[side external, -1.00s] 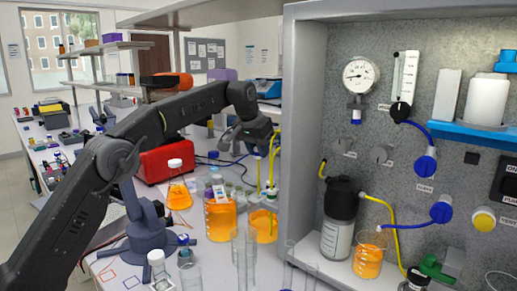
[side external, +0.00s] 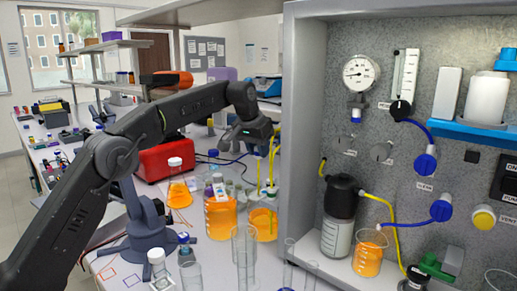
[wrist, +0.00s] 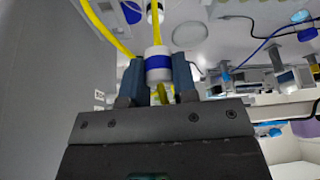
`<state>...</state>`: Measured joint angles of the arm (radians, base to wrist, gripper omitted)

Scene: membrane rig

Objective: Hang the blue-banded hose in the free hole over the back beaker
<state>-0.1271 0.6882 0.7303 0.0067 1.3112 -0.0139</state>
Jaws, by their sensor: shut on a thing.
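My gripper (wrist: 158,78) is shut on the white collar of the blue-banded hose (wrist: 159,66) in the wrist view. Yellow tube runs up from the collar, and a short yellow end shows below it between the fingers. In the side view my gripper (side external: 252,146) is above the orange-filled beakers, beside the rig's grey side wall, and the band cannot be made out. Yellow tubes hang over the second. The free hole cannot be made out.
The rig's grey side wall (side external: 297,120) stands close right of my gripper. A second yellow tube (wrist: 105,28) curves nearby in the wrist view. An orange flask (side external: 178,192) stands left of the beakers. Clear glassware (side external: 244,255) stands in front.

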